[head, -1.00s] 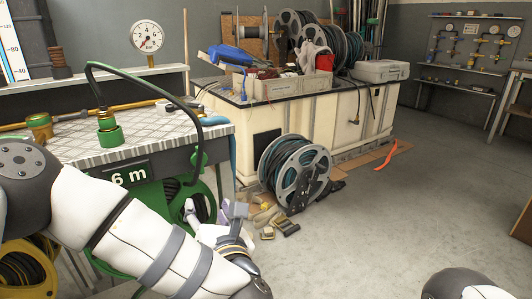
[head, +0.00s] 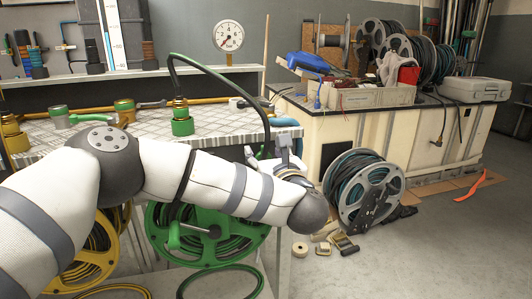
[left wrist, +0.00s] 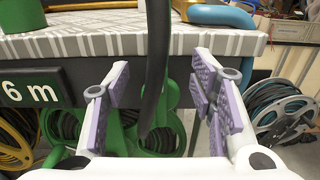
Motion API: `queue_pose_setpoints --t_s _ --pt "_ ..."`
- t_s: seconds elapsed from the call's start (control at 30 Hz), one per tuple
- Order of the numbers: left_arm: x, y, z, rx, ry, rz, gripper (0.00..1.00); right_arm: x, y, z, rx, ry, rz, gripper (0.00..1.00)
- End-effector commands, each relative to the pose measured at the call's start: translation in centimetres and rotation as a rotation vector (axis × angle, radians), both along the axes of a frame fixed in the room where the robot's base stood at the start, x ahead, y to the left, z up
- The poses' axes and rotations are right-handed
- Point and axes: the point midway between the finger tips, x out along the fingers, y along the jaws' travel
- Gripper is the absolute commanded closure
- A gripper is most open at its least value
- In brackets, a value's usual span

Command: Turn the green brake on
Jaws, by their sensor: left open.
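The green reel (head: 208,235) stands under the table, wound with dark hose, and has a green handle-like part (head: 195,232) on its face. In the left wrist view the green reel (left wrist: 170,125) shows behind my jaws, partly covered by them. I cannot tell which green part is the brake. My left gripper (head: 268,152) is at the table's right front corner, partly hidden by its own wrist. The left wrist view shows its purple-padded jaws (left wrist: 160,85) open, with a black hose (left wrist: 156,60) hanging across the gap. No jaw grips it. My right gripper is out of view.
The checker-plate table (head: 150,128) holds brass and green fittings (head: 181,120) and a pressure gauge (head: 229,37) stands behind. A yellow reel (head: 95,250) is left of the green one. A grey reel (head: 365,190) stands on the floor at right.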

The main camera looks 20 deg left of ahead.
Motion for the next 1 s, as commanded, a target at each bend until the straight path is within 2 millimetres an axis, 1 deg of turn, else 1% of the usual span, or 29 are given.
queue_pose_setpoints --t_s 0.17,0.27,0.3,0.4,0.77,1.0 --pt "0.01 0.01 -0.03 0.001 0.001 0.000 0.49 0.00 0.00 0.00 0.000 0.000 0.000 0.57" --pt "0.00 -0.01 -0.04 0.001 0.001 0.000 0.70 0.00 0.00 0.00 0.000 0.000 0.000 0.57" --pt "-0.01 -0.02 -0.04 0.001 0.001 0.000 0.79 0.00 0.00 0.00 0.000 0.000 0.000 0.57" --pt "-0.04 0.02 -0.06 0.000 0.001 0.002 1.00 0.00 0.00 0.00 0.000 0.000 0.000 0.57" --pt "-0.11 0.24 -0.22 0.017 0.015 0.010 1.00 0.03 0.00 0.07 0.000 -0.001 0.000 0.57" --pt "0.06 0.05 -0.21 0.113 0.081 0.011 1.00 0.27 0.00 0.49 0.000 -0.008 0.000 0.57"
